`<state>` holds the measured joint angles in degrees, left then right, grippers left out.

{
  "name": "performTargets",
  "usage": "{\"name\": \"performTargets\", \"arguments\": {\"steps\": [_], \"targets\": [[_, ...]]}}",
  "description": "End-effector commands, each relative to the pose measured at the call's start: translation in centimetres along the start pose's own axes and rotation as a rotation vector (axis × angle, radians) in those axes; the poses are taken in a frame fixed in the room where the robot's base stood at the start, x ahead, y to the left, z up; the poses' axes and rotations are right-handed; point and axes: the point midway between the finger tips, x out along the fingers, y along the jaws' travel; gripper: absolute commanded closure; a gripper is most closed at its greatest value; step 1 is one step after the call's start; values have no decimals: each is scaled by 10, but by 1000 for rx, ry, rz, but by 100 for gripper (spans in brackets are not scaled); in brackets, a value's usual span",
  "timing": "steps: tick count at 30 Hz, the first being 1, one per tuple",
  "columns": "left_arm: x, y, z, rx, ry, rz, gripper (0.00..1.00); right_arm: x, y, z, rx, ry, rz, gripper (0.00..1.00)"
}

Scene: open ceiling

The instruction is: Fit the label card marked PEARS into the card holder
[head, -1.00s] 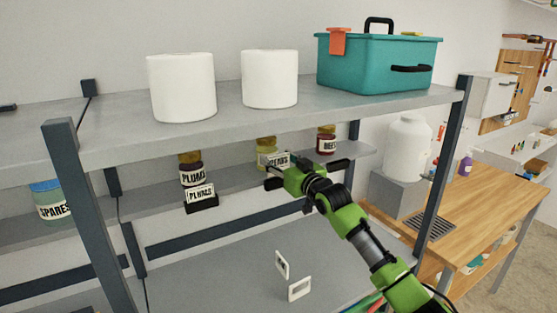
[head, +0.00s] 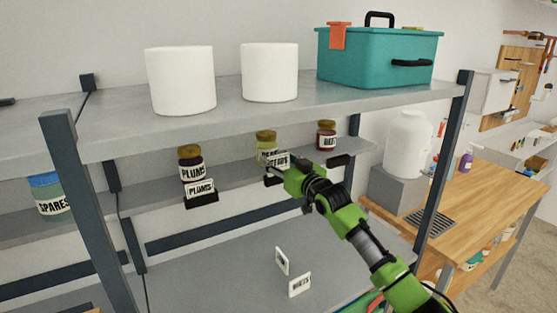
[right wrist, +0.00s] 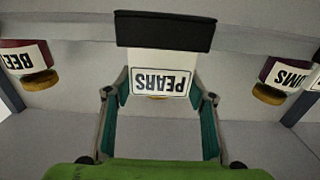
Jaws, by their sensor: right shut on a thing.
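The PEARS label card (head: 279,158) is held in my right gripper (head: 284,172) at the middle shelf. In the right wrist view the card (right wrist: 161,82) appears upside down, between the two fingers of my right gripper (right wrist: 160,97), which is shut on it. The black card holder (right wrist: 165,31) is at the card's edge there. In the head view only a dark bit of the holder (head: 272,181) shows below the card. I cannot tell whether the card sits in its slot. A jar with a yellowish lid (head: 266,136) stands behind the card. My left gripper is not in view.
A PLUMS jar (head: 190,160) with a filled holder (head: 201,194) stands left, and a dark red jar (head: 327,136) right. Two loose cards, one marked BEETS (head: 299,284), stand on the lower shelf. The upper shelf (head: 240,112) is above my gripper.

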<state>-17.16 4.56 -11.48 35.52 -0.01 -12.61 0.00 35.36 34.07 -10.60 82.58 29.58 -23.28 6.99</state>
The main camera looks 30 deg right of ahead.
Motion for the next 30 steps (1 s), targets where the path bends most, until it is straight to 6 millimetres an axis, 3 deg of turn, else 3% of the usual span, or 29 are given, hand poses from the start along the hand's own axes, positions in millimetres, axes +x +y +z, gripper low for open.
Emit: {"name": "performTargets", "arguments": {"steps": [28, 29, 30], "targets": [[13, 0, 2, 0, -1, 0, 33, 0, 0, 25, 0, 0, 0, 64], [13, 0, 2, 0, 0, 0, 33, 0, 0, 24, 0, 0, 0, 47], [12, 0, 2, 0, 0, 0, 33, 0, 0, 24, 0, 0, 0, 37]]}}
